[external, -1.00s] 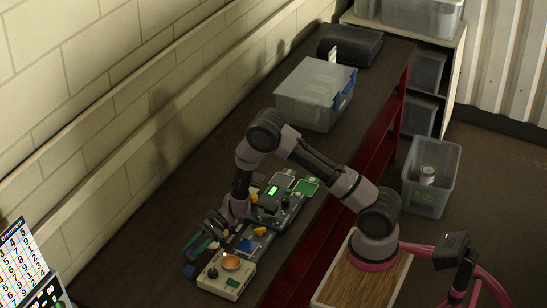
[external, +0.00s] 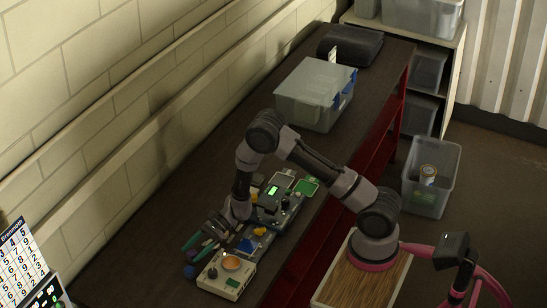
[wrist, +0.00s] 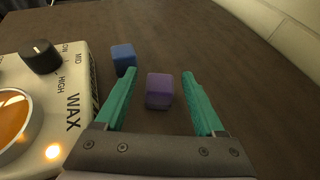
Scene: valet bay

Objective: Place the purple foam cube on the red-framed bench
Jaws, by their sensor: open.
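The purple foam cube (wrist: 159,91) shows in the wrist view between the two teal fingers of my gripper (wrist: 160,74), with a gap on each side. It appears to rest on the dark top of the red-framed bench (external: 150,262). My gripper is open and low over the bench's near end in the external view (external: 199,247). In the external view I cannot clearly make out the purple cube by the fingers. A blue cube (wrist: 123,59) stands just beyond the left fingertip.
A cream control box (wrist: 62,75) marked WAX, with a dial and an orange disc, stands close to the left finger. Several electronic devices (external: 270,205) lie behind the gripper. A lidded bin (external: 312,95) stands farther along. The bench beyond the purple cube is clear.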

